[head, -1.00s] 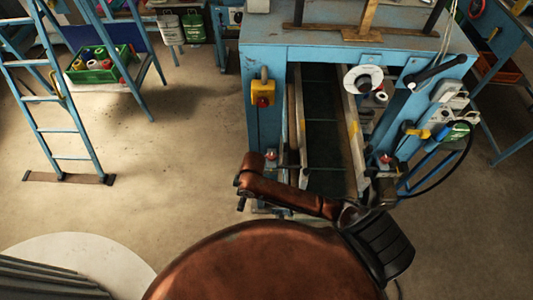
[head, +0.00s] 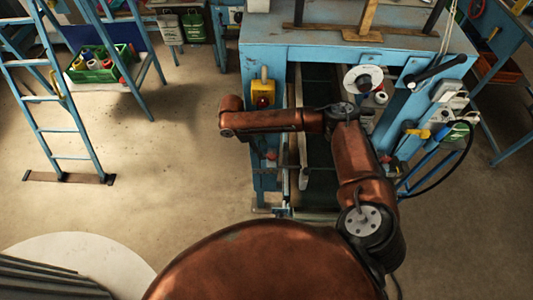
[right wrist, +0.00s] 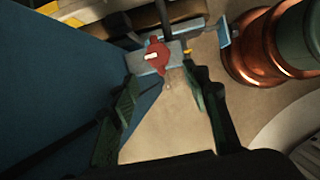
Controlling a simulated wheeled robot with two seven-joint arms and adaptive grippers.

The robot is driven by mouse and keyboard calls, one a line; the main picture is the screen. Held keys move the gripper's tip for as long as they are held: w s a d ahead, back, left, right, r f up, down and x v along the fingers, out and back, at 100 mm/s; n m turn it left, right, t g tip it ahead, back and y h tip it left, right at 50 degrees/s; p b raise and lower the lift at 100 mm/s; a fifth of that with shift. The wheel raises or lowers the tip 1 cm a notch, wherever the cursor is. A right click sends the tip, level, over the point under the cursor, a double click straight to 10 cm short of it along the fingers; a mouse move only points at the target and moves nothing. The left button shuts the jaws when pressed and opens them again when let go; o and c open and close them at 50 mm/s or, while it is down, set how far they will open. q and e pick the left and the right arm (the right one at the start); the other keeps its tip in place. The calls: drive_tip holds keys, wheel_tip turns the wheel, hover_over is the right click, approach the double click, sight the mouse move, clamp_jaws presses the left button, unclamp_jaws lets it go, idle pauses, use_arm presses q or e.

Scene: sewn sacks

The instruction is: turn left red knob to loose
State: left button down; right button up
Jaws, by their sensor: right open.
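The left red knob (head: 271,155) sits low on the front of the blue machine's left leg, just below my copper right arm in the head view. In the right wrist view the red knob (right wrist: 158,56) has a pale mark on its face and sits on a grey-blue bracket. My right gripper (right wrist: 160,78) is open and empty, its dark green fingers spread, with the knob beyond the fingertips and no contact visible. In the head view the gripper is mostly hidden by the arm. My left gripper is not in view.
The blue machine (head: 300,50) has a yellow box with a red button (head: 263,92) above the left knob. Another red knob (head: 385,158) is on the right leg. A blue ladder (head: 50,98) stands at the left. The floor between is clear.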

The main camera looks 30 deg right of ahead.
sight(268, 155)
drive_tip(key=x, duration=0.5)
drive_tip(key=shift+a, duration=0.1)
drive_tip(key=c, duration=1.2)
